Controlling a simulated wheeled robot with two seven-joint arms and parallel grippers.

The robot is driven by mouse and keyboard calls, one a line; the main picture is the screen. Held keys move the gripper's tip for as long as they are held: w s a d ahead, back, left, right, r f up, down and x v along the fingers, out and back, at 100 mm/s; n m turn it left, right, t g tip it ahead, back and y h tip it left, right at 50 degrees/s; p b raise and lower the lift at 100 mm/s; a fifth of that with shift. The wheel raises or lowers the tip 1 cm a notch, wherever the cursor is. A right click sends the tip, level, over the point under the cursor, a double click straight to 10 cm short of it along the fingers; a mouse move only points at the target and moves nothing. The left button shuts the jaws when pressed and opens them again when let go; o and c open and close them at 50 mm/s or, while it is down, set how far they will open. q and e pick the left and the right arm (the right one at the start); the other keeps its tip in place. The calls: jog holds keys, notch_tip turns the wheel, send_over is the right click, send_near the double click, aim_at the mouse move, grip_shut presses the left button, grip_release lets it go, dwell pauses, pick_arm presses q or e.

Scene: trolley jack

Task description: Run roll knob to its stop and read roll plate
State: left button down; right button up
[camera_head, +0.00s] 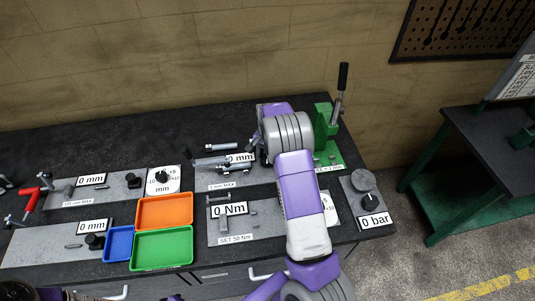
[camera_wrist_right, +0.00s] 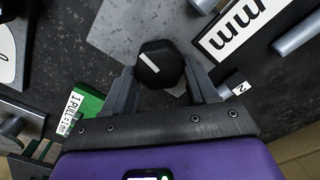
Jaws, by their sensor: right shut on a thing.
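My right gripper (camera_wrist_right: 161,80) is shut on a black knob (camera_wrist_right: 160,62) with a white mark line; one finger lies on each side of it. The knob sits by a grey plate (camera_wrist_right: 122,28). Left of the arm stands a grey plate (camera_head: 212,182) with a "0 mm" sign (camera_head: 240,158) and a small "mm MAX" label. A large "mm" sign (camera_wrist_right: 240,30) also shows in the wrist view, cut off. I cannot read the word roll anywhere. My left gripper is not in view.
Orange (camera_head: 164,210), green (camera_head: 162,246) and blue (camera_head: 118,243) trays stand at the bench front. A green lever stand (camera_head: 325,130) is close behind my right arm. Other plates carry "0 Nm" (camera_head: 230,209) and "0 bar" (camera_head: 373,220) signs. The bench back left is clear.

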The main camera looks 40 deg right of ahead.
jog(key=m+p, duration=0.1)
jog(key=m, duration=0.4)
jog(key=shift+s+r+m, duration=0.1)
jog(key=shift+r+m, duration=0.05)
jog(key=shift+m, duration=0.15)
jog(key=m+p, duration=0.2)
jog(key=m, duration=0.3)
jog(key=m+p, duration=0.2)
jog(key=m, duration=0.3)
jog(key=shift+s+m, duration=0.15)
jog(key=shift+m, duration=0.25)
jog(key=m+p, duration=0.1)
jog(key=m, duration=0.4)
jog(key=shift+a, duration=0.15)
jog(key=shift+m, duration=0.3)
jog(key=o, duration=1.1)
jog(key=shift+c, duration=0.2)
notch_tip(320, 180, up, 7)
jog(key=shift+r, duration=0.2)
dwell(0.9)
